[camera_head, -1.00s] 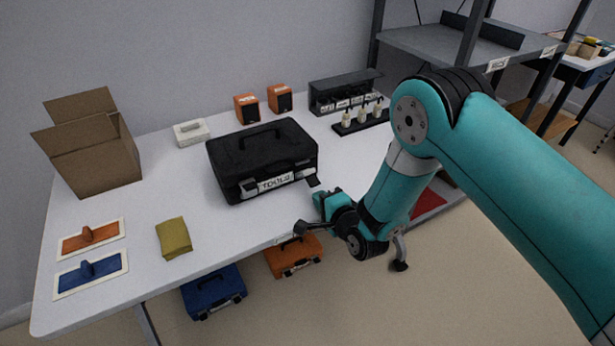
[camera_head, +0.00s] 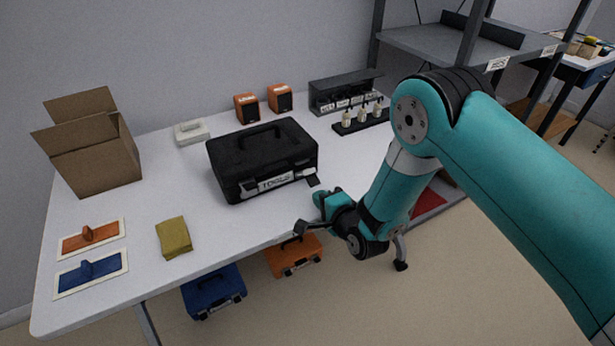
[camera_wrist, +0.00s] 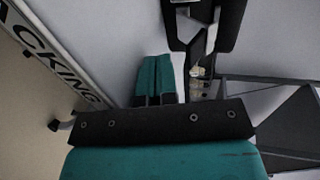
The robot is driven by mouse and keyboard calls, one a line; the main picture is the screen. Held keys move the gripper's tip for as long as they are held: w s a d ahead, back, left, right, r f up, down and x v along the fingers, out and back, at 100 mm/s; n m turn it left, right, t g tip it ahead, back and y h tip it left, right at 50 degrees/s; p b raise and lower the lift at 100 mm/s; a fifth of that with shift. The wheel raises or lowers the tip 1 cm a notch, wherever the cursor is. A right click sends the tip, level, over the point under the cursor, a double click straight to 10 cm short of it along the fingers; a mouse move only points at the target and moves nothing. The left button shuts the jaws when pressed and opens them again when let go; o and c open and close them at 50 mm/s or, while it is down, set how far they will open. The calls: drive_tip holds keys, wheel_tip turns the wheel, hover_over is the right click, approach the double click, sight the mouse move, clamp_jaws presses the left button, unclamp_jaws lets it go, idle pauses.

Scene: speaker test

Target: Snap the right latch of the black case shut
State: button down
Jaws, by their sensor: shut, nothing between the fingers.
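The black case (camera_head: 262,150) stands closed on the white table, its labelled front toward me. Its left latch (camera_head: 249,190) lies flat against the front. The right latch (camera_head: 311,179) is at the front right corner, and a dark flap appears to stick out from the front there. My gripper (camera_head: 319,198) is shut and empty, just below and right of that latch; whether it touches is unclear. In the wrist view the shut teal fingers (camera_wrist: 155,78) sit side by side. A black part with grey pieces shows at the top edge there; I cannot tell which part it is.
An open cardboard box (camera_head: 92,150) stands at the left. A folded yellow cloth (camera_head: 173,236) lies at front. A dark rack with small bottles (camera_head: 362,117) is at the back right. Orange (camera_head: 293,255) and blue (camera_head: 214,292) cases sit below the table's front edge.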

drive_tip(key=shift+w+a+r+p, duration=0.25)
drive_tip(key=shift+w+a+p, duration=0.15)
drive_tip(key=shift+w, duration=0.1)
idle(1.0)
drive_tip(key=shift+s+d+f+b, duration=0.15)
drive_tip(key=shift+s+d+b, duration=0.7)
drive_tip(key=shift+s, duration=0.15)
drive_tip(key=b, duration=0.2)
drive_tip(key=s+b, duration=0.1)
drive_tip(key=shift+d+f+b, duration=0.1)
drive_tip(key=shift+d+b, duration=0.2)
drive_tip(key=shift+b, duration=0.1)
drive_tip(key=b+v, duration=0.3)
drive_tip(key=b, duration=0.3)
drive_tip(key=shift+s+f+b, duration=0.15)
drive_tip(key=shift+s+b, duration=0.05)
drive_tip(key=shift+b, duration=0.2)
